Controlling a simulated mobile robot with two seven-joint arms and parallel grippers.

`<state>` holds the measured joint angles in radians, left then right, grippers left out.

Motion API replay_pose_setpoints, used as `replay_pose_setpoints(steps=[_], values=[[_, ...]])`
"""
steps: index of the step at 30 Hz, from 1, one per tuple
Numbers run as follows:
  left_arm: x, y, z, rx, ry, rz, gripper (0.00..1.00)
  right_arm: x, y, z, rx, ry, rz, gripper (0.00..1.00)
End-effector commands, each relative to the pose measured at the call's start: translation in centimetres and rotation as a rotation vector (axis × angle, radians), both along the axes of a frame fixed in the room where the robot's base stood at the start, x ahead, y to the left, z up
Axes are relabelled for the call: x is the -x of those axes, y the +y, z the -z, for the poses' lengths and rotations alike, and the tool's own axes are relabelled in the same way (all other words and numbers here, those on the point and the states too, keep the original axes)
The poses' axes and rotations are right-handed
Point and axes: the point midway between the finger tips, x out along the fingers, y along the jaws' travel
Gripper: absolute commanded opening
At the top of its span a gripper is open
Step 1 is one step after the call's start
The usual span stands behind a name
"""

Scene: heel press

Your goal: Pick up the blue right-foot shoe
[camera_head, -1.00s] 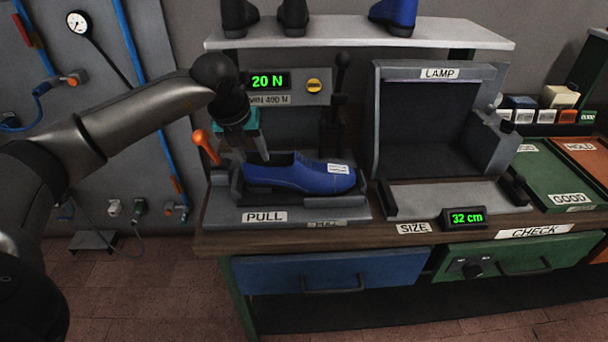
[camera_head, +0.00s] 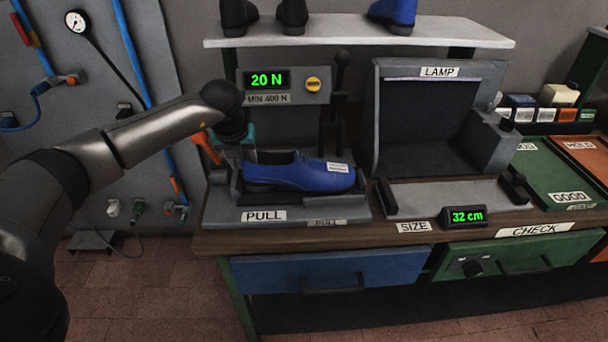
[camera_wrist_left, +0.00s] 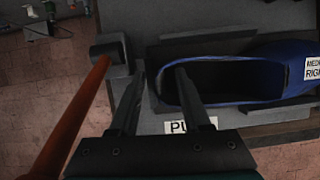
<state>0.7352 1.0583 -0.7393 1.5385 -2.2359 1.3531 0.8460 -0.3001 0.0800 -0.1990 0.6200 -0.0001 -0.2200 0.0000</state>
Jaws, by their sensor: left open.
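The blue shoe (camera_head: 300,177) lies in the grey cradle of the PULL station (camera_head: 290,212), its toe to the right and its opening to the left. A white label on it reads "RIGHT" in part in the left wrist view (camera_wrist_left: 275,62). My left gripper (camera_wrist_left: 160,70) is open at the shoe's heel end, pointing down. In that view one finger overlaps the shoe's opening and the other is outside the heel, so the heel edge lies between them. Fingertip depth is hard to tell. My right gripper is not in view.
An orange-handled lever (camera_head: 207,148) stands close beside my left gripper. Behind the shoe are the "20 N" display (camera_head: 267,80) and a dark upright lever (camera_head: 341,95). A shelf (camera_head: 360,34) with more shoes hangs above. The SIZE station (camera_head: 455,194) is to the right.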

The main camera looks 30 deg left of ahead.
Motion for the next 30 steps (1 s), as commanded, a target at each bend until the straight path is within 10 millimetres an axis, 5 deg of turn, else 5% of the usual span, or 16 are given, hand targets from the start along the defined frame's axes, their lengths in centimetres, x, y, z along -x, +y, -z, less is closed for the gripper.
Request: replay_pose_setpoints(steps=[2,15,30], values=[[0.01,-0.01,-0.01,0.0,0.0,0.0,0.47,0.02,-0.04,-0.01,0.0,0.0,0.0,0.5],[0.03,0.01,-0.05,0.0,0.0,-0.001,0.0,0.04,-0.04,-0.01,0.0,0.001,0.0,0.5],[0.02,0.0,-0.07,0.0,0.0,-0.001,0.0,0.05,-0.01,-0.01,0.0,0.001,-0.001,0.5]])
